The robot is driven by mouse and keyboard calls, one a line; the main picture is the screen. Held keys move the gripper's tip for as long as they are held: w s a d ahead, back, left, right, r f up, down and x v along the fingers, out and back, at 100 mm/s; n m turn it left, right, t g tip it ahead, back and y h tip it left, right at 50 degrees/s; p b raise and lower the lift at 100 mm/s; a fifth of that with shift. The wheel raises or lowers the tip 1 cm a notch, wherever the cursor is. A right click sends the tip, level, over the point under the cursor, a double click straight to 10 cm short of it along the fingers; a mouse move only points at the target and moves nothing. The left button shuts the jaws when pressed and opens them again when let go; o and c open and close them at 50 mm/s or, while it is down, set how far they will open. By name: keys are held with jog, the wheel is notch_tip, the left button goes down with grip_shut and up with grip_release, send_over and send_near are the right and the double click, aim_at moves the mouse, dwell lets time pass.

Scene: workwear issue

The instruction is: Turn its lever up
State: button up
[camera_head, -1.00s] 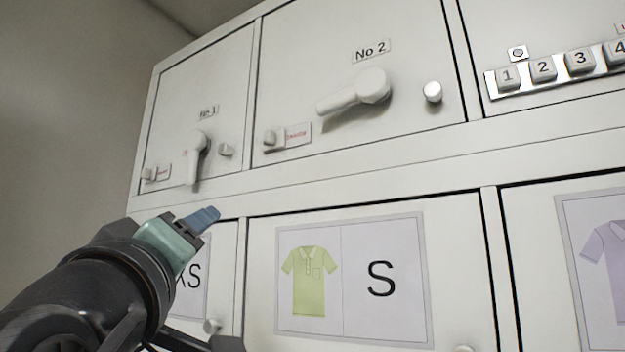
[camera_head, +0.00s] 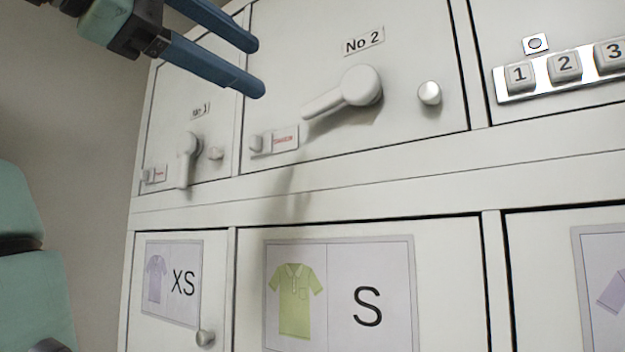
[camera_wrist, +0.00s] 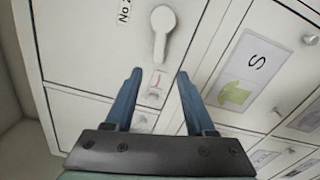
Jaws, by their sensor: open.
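The No 2 door (camera_head: 290,40) carries a white lever (camera_head: 343,92) on a round hub. Its arm points left and slightly down. The No 1 door (camera_head: 165,110) has a similar lever (camera_head: 187,160) that hangs down. My gripper (camera_head: 260,68) is open and empty at the upper left of the No 2 lever, apart from it, with its blue fingers pointing right. In the wrist view, the No 2 lever (camera_wrist: 161,32) lies ahead of the open fingers (camera_wrist: 160,75), its free end towards the gap between them. No contact shows.
A small white knob (camera_head: 429,93) sits right of the No 2 lever. A latch with a red-lettered label (camera_head: 285,138) is below left of it. Numbered keys (camera_head: 565,67) are at the right. Lower doors bear XS (camera_head: 183,282) and S (camera_head: 368,307) shirt signs.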

aim_at(315, 104)
jog(key=p+x, duration=0.4)
jog(key=x, duration=0.6)
jog(key=shift+s+r, duration=0.1)
jog(key=shift+r, duration=0.05)
jog(key=shift+w+d+p, duration=0.3)
jog(key=shift+w+p, duration=0.05)
jog(key=shift+w, duration=0.1)
grip_shut()
dwell(0.6)
